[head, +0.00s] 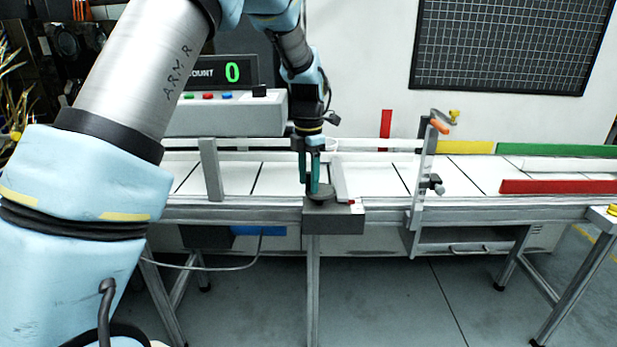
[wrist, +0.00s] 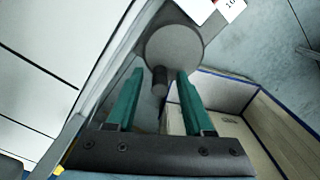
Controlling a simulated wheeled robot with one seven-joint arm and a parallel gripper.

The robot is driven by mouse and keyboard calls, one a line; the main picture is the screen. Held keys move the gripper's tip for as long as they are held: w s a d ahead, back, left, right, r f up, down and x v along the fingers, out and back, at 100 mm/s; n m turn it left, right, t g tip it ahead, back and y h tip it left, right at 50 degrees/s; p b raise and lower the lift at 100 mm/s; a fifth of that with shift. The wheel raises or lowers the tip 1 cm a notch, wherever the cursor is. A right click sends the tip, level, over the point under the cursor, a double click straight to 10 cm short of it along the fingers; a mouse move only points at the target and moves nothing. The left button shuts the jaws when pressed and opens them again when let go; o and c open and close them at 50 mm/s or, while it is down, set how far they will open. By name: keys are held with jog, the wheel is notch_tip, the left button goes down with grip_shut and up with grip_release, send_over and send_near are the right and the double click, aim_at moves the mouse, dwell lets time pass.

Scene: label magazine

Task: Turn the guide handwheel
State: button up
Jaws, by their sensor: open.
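The guide handwheel (head: 321,194) looks like a dark grey disc lying flat on a grey block at the front edge of the conveyor. In the wrist view its round face (wrist: 174,46) is clear, with a short dark knob (wrist: 159,83) near its rim. My gripper (head: 309,182) points down over the handwheel. Its two green fingers are open in the wrist view (wrist: 160,70), one on each side of the knob, with visible gaps. I cannot tell how deep the knob sits between the fingers.
The grey block (head: 333,218) carries a small red and white part. The conveyor belt (head: 375,178) has white panels. A post with an orange handle (head: 440,127) stands to the right. A control box (head: 225,115) shows a green 0 behind. A blue-rimmed bin (wrist: 245,80) lies below right in the wrist view.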

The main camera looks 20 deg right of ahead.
grip_shut()
dwell(0.4)
